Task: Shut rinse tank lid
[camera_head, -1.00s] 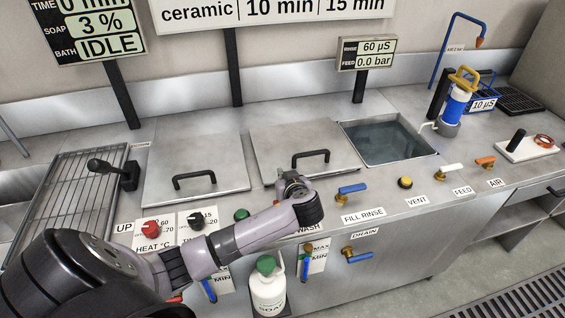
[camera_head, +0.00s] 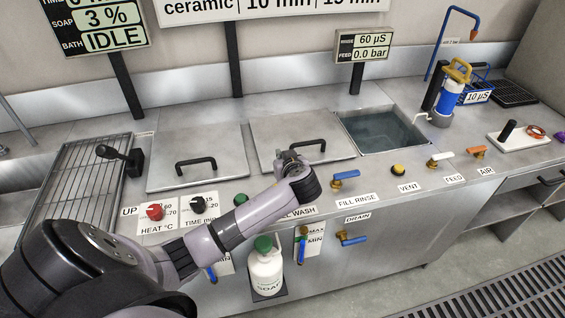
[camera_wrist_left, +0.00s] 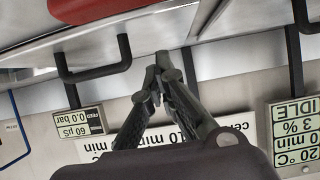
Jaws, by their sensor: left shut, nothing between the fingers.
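The open rinse tank (camera_head: 385,130) shows water at the right of the bench in the head view. A flat metal lid (camera_head: 270,128) with a black bar handle (camera_head: 308,145) lies directly left of the opening. My left gripper (camera_head: 290,158) is just left of that handle, partly hidden behind its own wrist. In the left wrist view, which is upside down, its fingers (camera_wrist_left: 163,65) are together and empty. A black handle (camera_wrist_left: 92,72) is to their left, apart from them. My right gripper is not in view.
A second closed lid (camera_head: 165,145) with its own handle is further left, beside a wire rack (camera_head: 75,190). A blue fill valve (camera_head: 345,178) and a yellow vent knob (camera_head: 398,170) stand along the front edge. A soap bottle (camera_head: 265,275) hangs below.

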